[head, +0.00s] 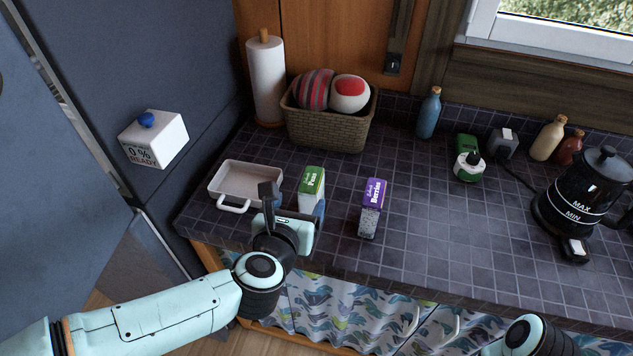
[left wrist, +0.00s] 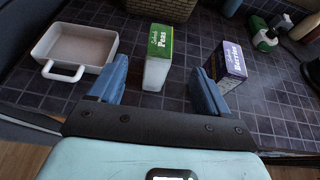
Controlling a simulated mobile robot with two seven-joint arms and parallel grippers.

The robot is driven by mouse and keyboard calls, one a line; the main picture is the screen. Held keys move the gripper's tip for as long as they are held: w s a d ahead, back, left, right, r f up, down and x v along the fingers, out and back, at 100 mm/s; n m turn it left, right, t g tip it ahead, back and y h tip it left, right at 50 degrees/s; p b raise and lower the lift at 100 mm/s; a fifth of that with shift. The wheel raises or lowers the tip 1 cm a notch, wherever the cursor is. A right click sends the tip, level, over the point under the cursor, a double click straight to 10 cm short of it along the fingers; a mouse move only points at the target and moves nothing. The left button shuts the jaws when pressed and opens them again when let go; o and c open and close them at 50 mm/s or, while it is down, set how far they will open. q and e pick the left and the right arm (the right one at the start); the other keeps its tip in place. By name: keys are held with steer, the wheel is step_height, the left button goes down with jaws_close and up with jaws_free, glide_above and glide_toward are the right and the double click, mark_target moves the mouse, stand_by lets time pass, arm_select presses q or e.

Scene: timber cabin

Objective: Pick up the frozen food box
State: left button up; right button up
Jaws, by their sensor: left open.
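Two food boxes stand upright on the tiled counter. One is a green and white box labelled Peas (head: 312,186); it also shows in the left wrist view (left wrist: 158,56). The other is a purple box labelled Berries (head: 372,207), to the right of it, also in the left wrist view (left wrist: 232,60). My left gripper (head: 294,203) is open at the counter's front edge. In the left wrist view its blue fingers (left wrist: 158,92) are spread, with the Peas box ahead between them and the Berries box beyond the right finger. My right gripper is not visible; only part of that arm shows.
A white tray with handles (head: 218,190) sits left of the Peas box. A wicker basket (head: 328,131) with two balls and a paper towel roll (head: 266,82) stand behind. Bottles and a black kettle (head: 581,190) are at the right.

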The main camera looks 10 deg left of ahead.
mark_target(311, 183)
arm_select(q)
steer(key=x, duration=1.2)
steer(key=shift+w+f, duration=0.15)
steer(key=shift+w, duration=0.1)
steer(key=c, duration=1.3)
jaws_close()
